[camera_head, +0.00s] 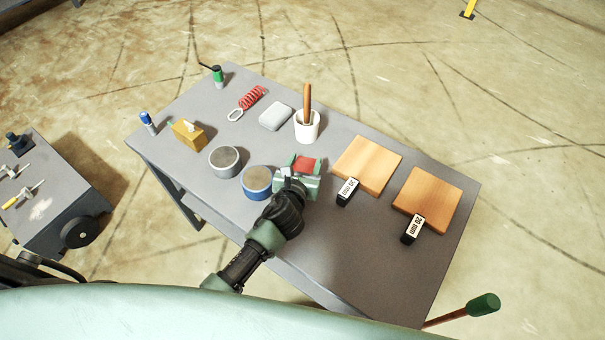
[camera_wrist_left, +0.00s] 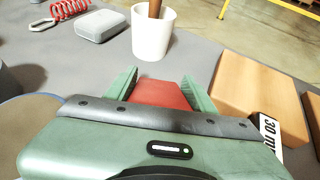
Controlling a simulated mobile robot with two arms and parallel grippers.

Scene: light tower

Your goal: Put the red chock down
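The red chock (camera_head: 306,165) is between the green fingers of my left gripper (camera_head: 305,167), near the middle of the grey table (camera_head: 360,250). In the left wrist view the red chock (camera_wrist_left: 160,94) fills the space between the two fingers of the left gripper (camera_wrist_left: 160,88), which appear to press on its sides. Its near end is hidden behind the gripper body. I cannot tell whether its underside touches the table. My right gripper is not in view.
A white cup (camera_head: 306,127) stands just behind the chock. A blue-banded round tin (camera_head: 257,183) is close on the left. A wooden board (camera_head: 367,164) with a "30 mm" block (camera_head: 347,191) is on the right; another board (camera_head: 428,197) lies beyond. The table's front right is clear.

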